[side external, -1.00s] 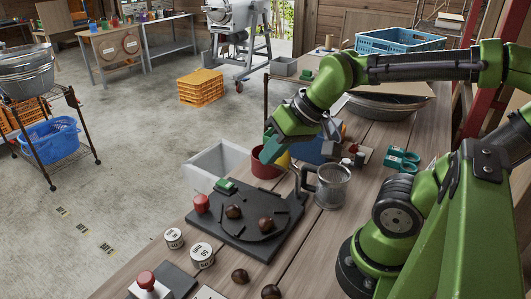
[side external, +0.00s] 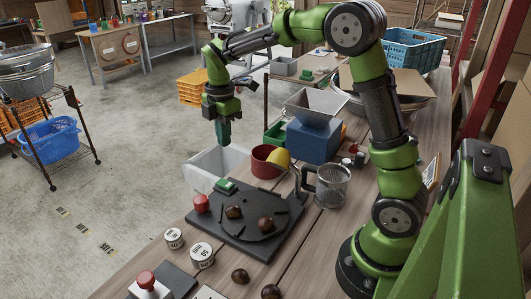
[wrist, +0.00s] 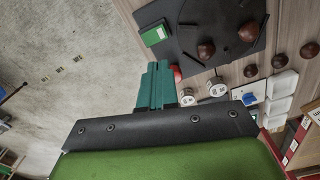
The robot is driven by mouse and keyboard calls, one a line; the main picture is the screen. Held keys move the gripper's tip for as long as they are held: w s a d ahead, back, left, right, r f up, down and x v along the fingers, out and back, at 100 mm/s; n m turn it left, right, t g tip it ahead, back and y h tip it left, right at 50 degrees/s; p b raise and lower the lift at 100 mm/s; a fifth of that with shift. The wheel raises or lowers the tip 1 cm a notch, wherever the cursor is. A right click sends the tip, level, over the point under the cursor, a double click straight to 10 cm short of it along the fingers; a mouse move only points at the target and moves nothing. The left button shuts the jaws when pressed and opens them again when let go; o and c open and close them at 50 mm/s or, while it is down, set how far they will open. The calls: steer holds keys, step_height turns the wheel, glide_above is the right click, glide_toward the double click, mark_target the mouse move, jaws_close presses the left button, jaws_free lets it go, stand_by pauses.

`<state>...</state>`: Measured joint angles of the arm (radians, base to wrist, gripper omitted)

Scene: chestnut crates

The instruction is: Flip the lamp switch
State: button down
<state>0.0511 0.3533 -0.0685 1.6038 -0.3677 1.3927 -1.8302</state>
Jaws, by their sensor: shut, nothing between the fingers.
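My gripper (side external: 223,132) points down, shut and empty, in the air near the white bin beyond the dark turntable board. In the wrist view its teal fingers (wrist: 157,82) are together. No part is clearly recognisable as the lamp switch. A small blue piece on a white plate (wrist: 248,99) shows in the wrist view, apart from the fingers. A red-topped button box (side external: 147,284) stands at the near table edge.
The dark board (side external: 205,226) carries chestnuts. Two white round weights (side external: 202,254) and loose chestnuts (side external: 240,276) lie nearer. A glass mug (side external: 332,187), red pot (side external: 264,165) and blue hopper box (side external: 313,140) stand at right and behind. A white bin (side external: 205,172) is beyond the board.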

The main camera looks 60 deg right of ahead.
mark_target(229, 184)
steer(key=shift+r+n, duration=0.25)
steer(key=shift+n, duration=0.5)
steer(key=shift+r+n, duration=0.2)
steer(key=shift+n, duration=0.55)
step_height(229, 184, down, 14)
steer(key=shift+f, duration=0.1)
steer(key=shift+s, duration=0.1)
steer(key=shift+f, duration=0.2)
